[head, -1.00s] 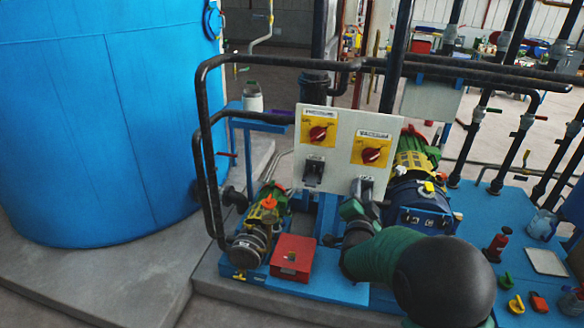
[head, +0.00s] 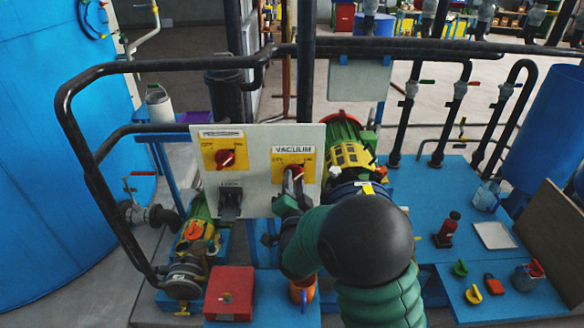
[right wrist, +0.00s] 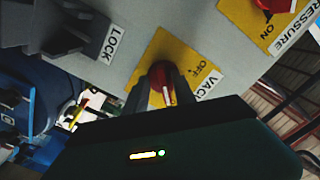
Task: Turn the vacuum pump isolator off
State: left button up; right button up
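The vacuum isolator is a red rotary knob (head: 294,170) on a yellow plate, under the VACUUM label on a pale panel (head: 255,145). My right gripper (head: 291,186) reaches it from below and in front, partly covering the plate. In the right wrist view the red knob (right wrist: 160,76) with a white mark sits between the two grey fingertips (right wrist: 157,92), which stand apart on either side. Whether they touch it is unclear. My left gripper is out of view.
The pressure isolator knob (head: 225,158) is to the left on the same panel, with a dark lock box (head: 230,202) below it. Black pipes (head: 100,150) run around the panel. A red box (head: 229,292) stands below; pump motors flank the panel.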

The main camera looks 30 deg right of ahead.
jog(key=shift+s+d+r, duration=0.25)
jog(key=shift+d+r, duration=0.1)
jog(key=shift+d, duration=0.1)
jog(key=shift+w+a+f, duration=0.1)
jog(key=shift+w+a, duration=0.25)
jog(key=shift+a, duration=0.25)
jog(key=shift+c, duration=0.5)
jog(key=shift+w+a, duration=0.1)
jog(key=shift+a, duration=0.1)
jog(key=shift+c, duration=2.5)
jog(key=shift+s+d, duration=0.2)
jog(key=shift+d, duration=0.2)
grip_shut()
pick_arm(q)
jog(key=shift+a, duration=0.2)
